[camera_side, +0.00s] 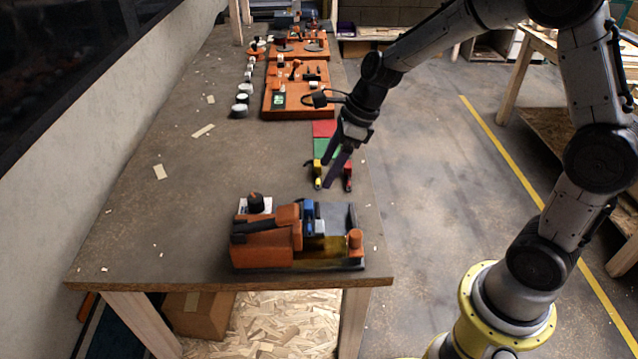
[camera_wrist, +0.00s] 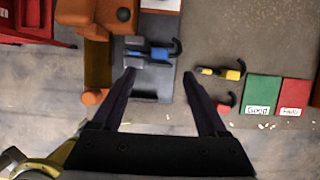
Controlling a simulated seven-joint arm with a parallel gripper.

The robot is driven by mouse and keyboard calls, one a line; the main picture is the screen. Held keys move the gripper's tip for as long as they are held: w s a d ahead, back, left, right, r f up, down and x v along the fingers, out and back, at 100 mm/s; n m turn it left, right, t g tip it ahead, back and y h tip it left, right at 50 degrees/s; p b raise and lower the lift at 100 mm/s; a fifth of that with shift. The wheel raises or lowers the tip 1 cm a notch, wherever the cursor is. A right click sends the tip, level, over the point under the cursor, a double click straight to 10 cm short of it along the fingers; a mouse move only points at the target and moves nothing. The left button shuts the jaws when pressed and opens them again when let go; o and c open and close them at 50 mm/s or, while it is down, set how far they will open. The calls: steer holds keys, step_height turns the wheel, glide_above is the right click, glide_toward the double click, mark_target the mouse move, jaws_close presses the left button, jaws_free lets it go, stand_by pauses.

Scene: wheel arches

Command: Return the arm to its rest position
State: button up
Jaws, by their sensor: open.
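My gripper (camera_side: 338,170) is open and empty. It hangs above the right edge of the workbench (camera_side: 130,215), behind the orange machine in the side view. In the wrist view my gripper (camera_wrist: 158,92) has its two fingers spread wide, with nothing between them but the grey plate and the floor far below. My arm reaches in from the right of the side view, bent at the elbow.
An orange machine (camera_side: 268,248) with a blue part (camera_side: 308,212) stands at the bench's front. Yellow (camera_side: 317,170) and red (camera_side: 348,172) tools lie near the green (camera_side: 326,147) and red (camera_side: 325,128) mats. Orange boards (camera_side: 298,112) stand farther back. The bench's left side is mostly clear.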

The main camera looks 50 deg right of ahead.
steer(key=s+a+r+n+t+h, duration=0.1)
steer(key=s+r+n+t, duration=0.2)
steer(key=s+r+n, duration=0.7)
steer(key=s+d+r+n+h, duration=0.1)
steer(key=s+d+n+h, duration=0.1)
steer(key=s+n, duration=1.2)
steer(key=d+n, duration=0.1)
steer(key=n, duration=0.2)
steer(key=shift+d+r+g, duration=0.15)
steer(key=shift+d+g, duration=0.05)
steer(key=shift+g, duration=0.1)
steer(key=shift+s, duration=0.15)
stand_by(0.3)
